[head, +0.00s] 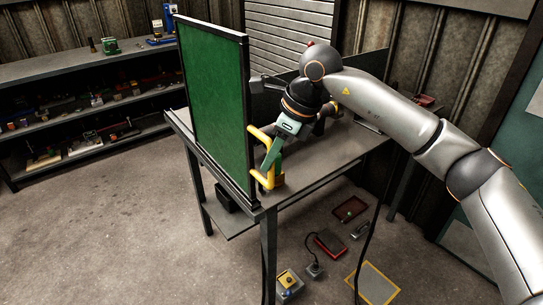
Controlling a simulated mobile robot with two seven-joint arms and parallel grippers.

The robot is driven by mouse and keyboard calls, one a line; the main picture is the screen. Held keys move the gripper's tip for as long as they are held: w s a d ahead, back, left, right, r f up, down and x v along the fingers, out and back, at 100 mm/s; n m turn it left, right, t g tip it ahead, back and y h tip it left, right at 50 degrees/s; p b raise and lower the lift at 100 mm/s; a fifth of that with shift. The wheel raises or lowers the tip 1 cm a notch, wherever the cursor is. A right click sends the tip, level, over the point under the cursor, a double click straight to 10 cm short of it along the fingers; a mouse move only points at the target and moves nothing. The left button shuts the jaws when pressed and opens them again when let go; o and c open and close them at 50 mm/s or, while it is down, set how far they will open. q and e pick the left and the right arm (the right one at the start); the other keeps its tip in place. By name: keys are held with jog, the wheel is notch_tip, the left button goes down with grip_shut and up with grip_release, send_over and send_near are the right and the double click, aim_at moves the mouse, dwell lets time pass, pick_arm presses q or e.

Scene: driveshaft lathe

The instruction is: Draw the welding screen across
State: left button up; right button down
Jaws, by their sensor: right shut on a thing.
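The welding screen (213,105) is a green panel in a dark frame. It stands upright along the left side of the welding table (345,150). A yellow handle (262,158) sticks out from the screen's near edge. My right gripper (268,166) is at this handle and shut on it, its arm reaching in from the right over the table. The fingertips are small in the picture and partly hidden by the handle. My left gripper is not in view.
Shelves (80,70) with many small parts stand along the left wall. Under and beside the table lie a foot pedal (315,270), a red box (329,244), a grey box with a yellow top (289,281) and a yellow-edged plate (373,284). The floor at left is clear.

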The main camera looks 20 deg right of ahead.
jog(key=c, duration=0.8)
grip_release()
jog(key=v, duration=1.2)
jog(key=shift+d+r, duration=0.15)
jog(key=shift+r, duration=0.1)
